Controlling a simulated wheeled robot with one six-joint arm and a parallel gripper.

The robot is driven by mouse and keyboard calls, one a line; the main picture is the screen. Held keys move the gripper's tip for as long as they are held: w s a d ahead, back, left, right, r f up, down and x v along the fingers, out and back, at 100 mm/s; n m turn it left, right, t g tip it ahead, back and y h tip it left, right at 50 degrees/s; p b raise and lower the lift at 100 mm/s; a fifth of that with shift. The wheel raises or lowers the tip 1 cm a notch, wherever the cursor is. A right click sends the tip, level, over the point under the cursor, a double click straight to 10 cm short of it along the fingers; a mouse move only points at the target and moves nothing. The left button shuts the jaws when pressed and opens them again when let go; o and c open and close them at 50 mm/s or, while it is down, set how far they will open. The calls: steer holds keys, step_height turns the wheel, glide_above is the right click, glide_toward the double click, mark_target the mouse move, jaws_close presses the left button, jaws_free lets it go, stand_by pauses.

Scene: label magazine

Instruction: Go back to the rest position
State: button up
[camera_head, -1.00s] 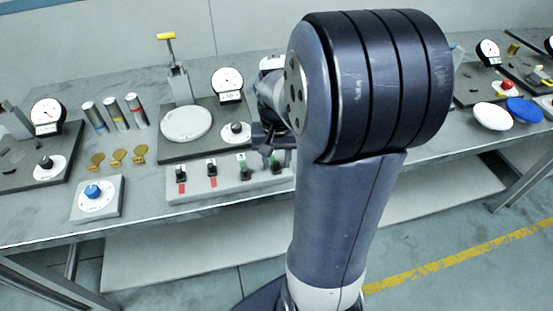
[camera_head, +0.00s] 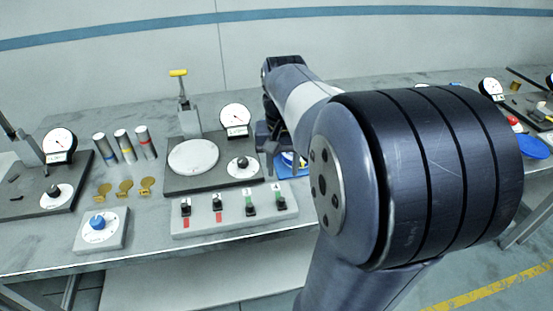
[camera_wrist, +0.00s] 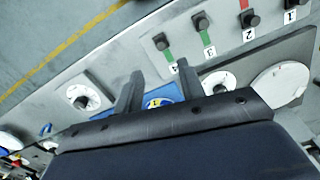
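My gripper (camera_head: 268,165) is at the right rear of the switch panel, over the bench. Its two fingers stand apart with nothing held between them in the wrist view (camera_wrist: 158,85). A blue piece with a yellow mark (camera_wrist: 160,101) lies beyond the fingers, partly hidden by them. The grey switch panel (camera_head: 200,230) carries several black levers. Two at the left show red strips and two at the right show green strips; the wrist view shows them numbered (camera_wrist: 227,63). My own arm covers the right middle of the head view.
The bench (camera_head: 160,225) holds a dial gauge (camera_head: 235,117), a round white plate (camera_head: 193,157), a yellow-handled press (camera_head: 180,90) and a blue-knob box (camera_head: 100,228). A blue disc (camera_head: 533,146) is at far right. Open air lies above the bench.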

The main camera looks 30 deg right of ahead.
mark_target(282, 200)
step_height(282, 200, down, 10)
steer(key=shift+f, duration=0.25)
steer(key=shift+w+d+f, duration=0.15)
steer(key=shift+w+d, duration=0.1)
steer(key=shift+w, duration=0.6)
steer(key=shift+w+d, duration=0.2)
steer(key=shift+w, duration=0.5)
